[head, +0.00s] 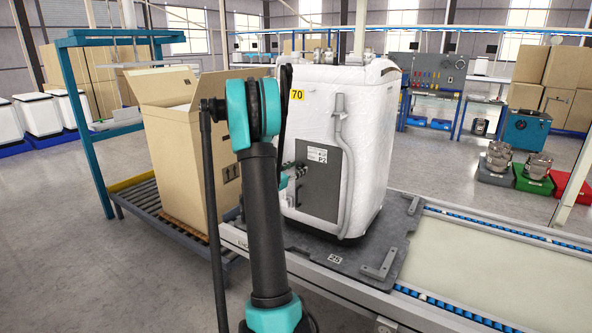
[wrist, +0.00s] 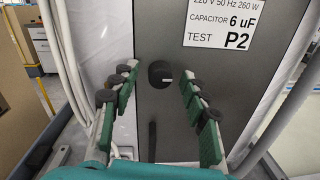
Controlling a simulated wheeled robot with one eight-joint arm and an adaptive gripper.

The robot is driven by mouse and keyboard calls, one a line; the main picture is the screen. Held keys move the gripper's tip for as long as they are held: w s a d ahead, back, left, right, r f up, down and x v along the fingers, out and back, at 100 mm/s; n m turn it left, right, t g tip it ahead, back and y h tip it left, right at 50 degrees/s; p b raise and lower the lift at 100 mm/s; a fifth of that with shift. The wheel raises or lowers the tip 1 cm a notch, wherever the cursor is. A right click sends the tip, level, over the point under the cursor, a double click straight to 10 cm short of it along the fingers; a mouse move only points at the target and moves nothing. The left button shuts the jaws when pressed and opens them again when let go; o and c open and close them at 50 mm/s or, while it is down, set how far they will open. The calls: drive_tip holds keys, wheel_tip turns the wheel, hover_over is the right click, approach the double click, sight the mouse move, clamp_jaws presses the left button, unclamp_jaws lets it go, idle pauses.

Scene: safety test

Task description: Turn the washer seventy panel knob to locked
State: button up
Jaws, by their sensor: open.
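The white washer (head: 360,135) with the yellow 70 tag (head: 297,94) stands upright on a dark pallet (head: 405,235). Its grey panel (head: 318,182) bears a white P2 label, which also shows in the wrist view (wrist: 235,28). The round black knob (wrist: 160,74) has a short white mark that points right in the wrist view. My gripper (wrist: 158,84) is open, with its green-and-black fingers to the left and right of the knob.
A dark vertical handle-like part (wrist: 152,140) is below the knob. A grey hose (head: 345,165) runs down the washer, right of the panel. An open cardboard box (head: 180,160) stands close on the left. The conveyor (head: 480,265) is clear to the right.

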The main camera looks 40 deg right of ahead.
drive_tip(key=shift+c, duration=0.3)
clamp_jaws()
drive_tip(key=shift+m, duration=0.4)
drive_tip(key=m, duration=0.3)
drive_tip(key=shift+m, duration=0.4)
drive_tip(key=m, duration=0.4)
drive_tip(key=shift+s+y, duration=0.1)
drive_tip(key=shift+y, duration=0.2)
drive_tip(key=m, duration=0.4)
drive_tip(key=shift+m, duration=0.3)
drive_tip(key=m, duration=0.4)
drive_tip(key=shift+t, duration=0.3)
drive_tip(key=shift+s, duration=0.1)
